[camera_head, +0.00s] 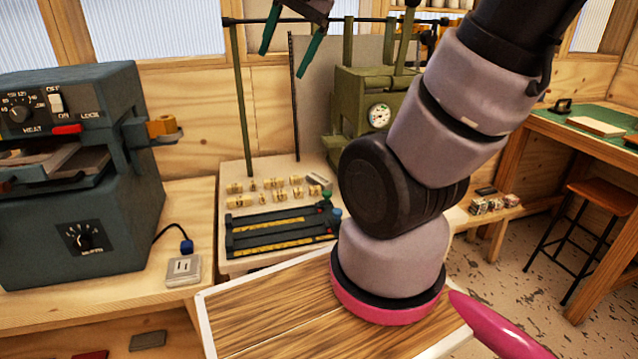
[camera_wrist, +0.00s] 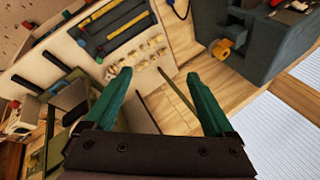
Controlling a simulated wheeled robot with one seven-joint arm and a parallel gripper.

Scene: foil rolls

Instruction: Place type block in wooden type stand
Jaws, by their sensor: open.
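Small yellow type blocks (camera_head: 268,187) stand in rows on a pale board on the bench; they also show beyond my fingertips in the wrist view (camera_wrist: 148,52). I cannot tell which block or slot is the task's own, and no separate wooden type stand can be made out clearly. My gripper (camera_head: 281,63) is high above the board near the green frame, at the top of the head view. Its two green fingers are spread apart in the wrist view (camera_wrist: 158,74), with nothing between them.
Dark trays with yellow strips (camera_head: 282,232) lie in front of the blocks. A blue-grey heat machine (camera_head: 70,215) stands at left. A green press with a gauge (camera_head: 362,92) and upright green posts (camera_head: 241,110) stand behind. A stool (camera_head: 598,195) is at right.

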